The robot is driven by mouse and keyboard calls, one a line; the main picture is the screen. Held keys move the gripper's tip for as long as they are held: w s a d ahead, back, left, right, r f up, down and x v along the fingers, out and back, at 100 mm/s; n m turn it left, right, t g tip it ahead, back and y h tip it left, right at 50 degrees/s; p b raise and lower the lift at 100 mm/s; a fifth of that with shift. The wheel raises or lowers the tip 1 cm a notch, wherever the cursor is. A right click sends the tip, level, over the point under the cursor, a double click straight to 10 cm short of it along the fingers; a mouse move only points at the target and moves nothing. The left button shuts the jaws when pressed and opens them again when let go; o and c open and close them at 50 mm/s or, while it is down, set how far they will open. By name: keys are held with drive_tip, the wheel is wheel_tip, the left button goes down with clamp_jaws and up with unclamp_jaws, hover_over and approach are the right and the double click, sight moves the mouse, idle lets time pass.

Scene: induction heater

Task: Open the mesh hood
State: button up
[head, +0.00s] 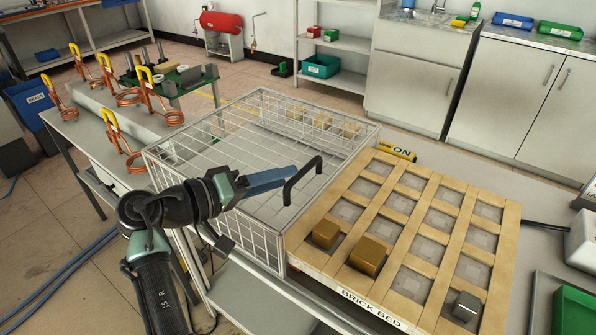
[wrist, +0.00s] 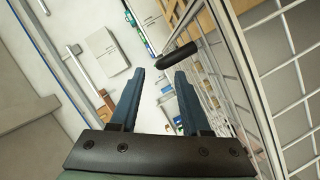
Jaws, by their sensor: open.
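The mesh hood (head: 258,240) is a box of white wire mesh in the middle of the head view, and it looks lowered. Its black bar handle (head: 303,180) sticks out at the side near the brick bed. My gripper (head: 291,178) is open and empty, with its blue fingers close to the handle. In the wrist view, the handle (wrist: 178,56) shows just beyond the fingertips of my gripper (wrist: 160,76), nearer the right finger. Whether the fingers touch it cannot be told. The hood's mesh (wrist: 235,90) runs along the right of the wrist view.
The wooden brick bed (head: 403,205) lies right of the hood, with two tan bricks and a grey block (head: 466,306) on it. Pale bricks (head: 322,122) show through the hood's far side. Copper coils (head: 165,112) stand at the left. A green tray (head: 545,290) is at the right.

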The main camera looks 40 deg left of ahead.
drive_tip(key=v, duration=0.6)
drive_tip(key=shift+s, duration=0.25)
